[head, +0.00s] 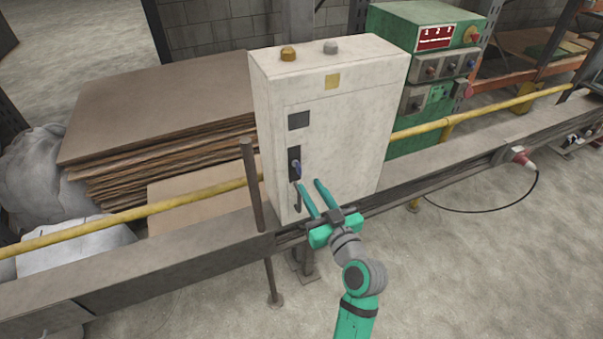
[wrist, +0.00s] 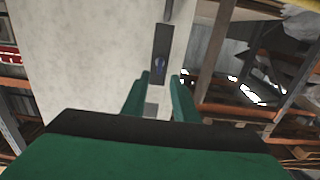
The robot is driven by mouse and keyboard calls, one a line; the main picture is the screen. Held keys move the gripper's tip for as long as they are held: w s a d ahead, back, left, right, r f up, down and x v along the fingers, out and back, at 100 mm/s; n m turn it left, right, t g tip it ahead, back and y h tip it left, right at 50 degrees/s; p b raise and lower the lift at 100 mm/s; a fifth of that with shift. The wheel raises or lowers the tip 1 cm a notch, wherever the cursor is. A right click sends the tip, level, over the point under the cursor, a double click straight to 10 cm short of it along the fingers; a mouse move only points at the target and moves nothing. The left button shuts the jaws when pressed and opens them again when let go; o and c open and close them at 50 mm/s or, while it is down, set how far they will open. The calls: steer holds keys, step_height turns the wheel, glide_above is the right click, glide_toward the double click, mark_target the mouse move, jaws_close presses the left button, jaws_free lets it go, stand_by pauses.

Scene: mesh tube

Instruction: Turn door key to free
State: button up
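A tall pale grey cabinet (head: 340,120) stands beside the rail. A dark lock plate (head: 294,162) sits on its front, with a blue key (head: 297,168) in it. The plate and key also show in the wrist view, where the key (wrist: 159,65) is just beyond the fingertips. My gripper (head: 309,184) is open, its two green fingers apart and pointing at the cabinet front close to the key. Nothing shows between the fingers. A dark hanging piece below the plate is partly hidden by a finger.
A vertical post (head: 252,185) stands just left of the cabinet. A yellow rail (head: 190,202) and a grey beam (head: 150,257) run past it. Stacked boards (head: 170,130) lie behind at left. A green control box (head: 428,70) stands at right. The near floor is clear.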

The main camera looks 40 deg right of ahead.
mark_target(301, 172)
steer(key=x, duration=0.5)
steer(key=shift+w+d, duration=0.1)
steer(key=shift+w, duration=0.3)
steer(key=shift+w+d, duration=0.35)
steer(key=shift+w, duration=0.25)
steer(key=shift+a, duration=0.1)
jaws_close()
